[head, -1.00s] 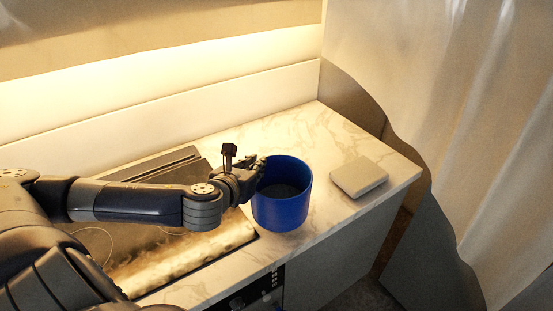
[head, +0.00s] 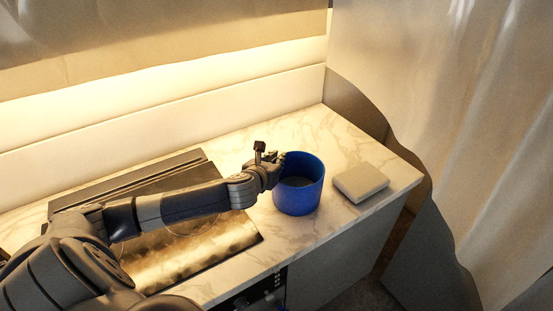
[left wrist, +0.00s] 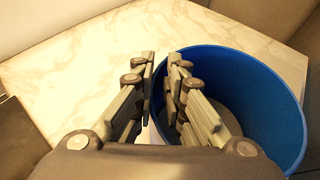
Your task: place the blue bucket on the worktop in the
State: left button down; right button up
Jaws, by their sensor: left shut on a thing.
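The blue bucket (head: 299,196) is upright over the right part of the marble worktop (head: 240,141), between the cooktop and a light box. I cannot tell whether its base touches the surface. My left gripper (head: 277,163) is at the bucket's left rim. In the left wrist view, the gripper (left wrist: 160,75) is shut on the bucket's wall, with one finger outside and one inside the open bucket (left wrist: 285,100). The bucket's inside looks greyish at the bottom. My right gripper is not in view.
A dark cooktop (head: 125,189) lies left of the bucket, under my left arm. A small light box (head: 361,182) sits close to the bucket's right. Bare worktop shows behind the bucket. A curtain (head: 440,110) hangs at the right.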

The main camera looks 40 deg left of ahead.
pick_arm(q)
jog(key=shift+f, duration=0.1)
jog(key=c, duration=1.6)
grip_release()
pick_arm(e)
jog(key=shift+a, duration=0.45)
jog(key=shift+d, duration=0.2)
pick_arm(q)
jog(key=b+v, duration=0.2)
jog(key=v, duration=1)
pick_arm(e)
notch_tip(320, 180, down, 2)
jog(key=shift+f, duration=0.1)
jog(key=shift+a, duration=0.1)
